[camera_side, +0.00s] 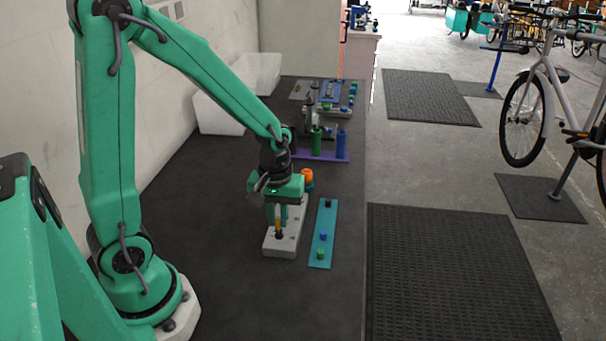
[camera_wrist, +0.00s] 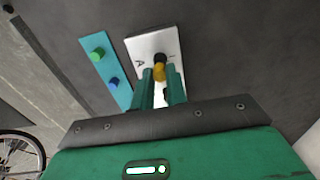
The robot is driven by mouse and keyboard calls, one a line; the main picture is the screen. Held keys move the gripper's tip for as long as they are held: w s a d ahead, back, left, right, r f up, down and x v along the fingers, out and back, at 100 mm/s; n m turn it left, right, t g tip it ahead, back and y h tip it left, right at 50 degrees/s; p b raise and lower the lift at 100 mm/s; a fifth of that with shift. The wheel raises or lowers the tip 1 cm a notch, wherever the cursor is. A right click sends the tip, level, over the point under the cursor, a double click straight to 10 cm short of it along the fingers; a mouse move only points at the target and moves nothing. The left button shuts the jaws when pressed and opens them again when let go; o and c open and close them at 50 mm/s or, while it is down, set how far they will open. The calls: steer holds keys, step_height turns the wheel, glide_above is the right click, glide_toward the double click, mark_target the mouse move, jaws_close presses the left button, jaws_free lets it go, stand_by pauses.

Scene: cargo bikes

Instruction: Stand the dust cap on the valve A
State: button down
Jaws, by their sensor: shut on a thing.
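My gripper (camera_side: 278,220) points down over the near end of a pale block (camera_side: 294,236) on the dark bench. It is shut on a small yellow dust cap (camera_side: 278,225), which also shows between the fingers in the wrist view (camera_wrist: 159,75). Directly below the cap is a dark valve stub (camera_side: 278,236), seen just beyond it in the wrist view (camera_wrist: 158,58). The letter A is printed beside the stub on the block (camera_wrist: 138,47). The cap and stub look lined up; I cannot tell whether the cap is seated or just touching.
Right of the block lies a teal strip (camera_side: 325,218) with a green cap (camera_side: 320,253), a blue cap (camera_side: 323,237) and a black piece (camera_side: 328,203). An orange-topped item (camera_side: 307,175) stands behind the block. Green and blue cylinders (camera_side: 341,145) stand farther back on a purple base.

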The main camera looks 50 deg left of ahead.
steer(key=shift+f, duration=0.6)
stand_by(0.7)
stand_by(0.4)
steer(key=c, duration=1.3)
jaws_free()
steer(key=shift+r, duration=0.15)
steer(key=shift+r, duration=3.75)
steer(key=shift+r, duration=0.15)
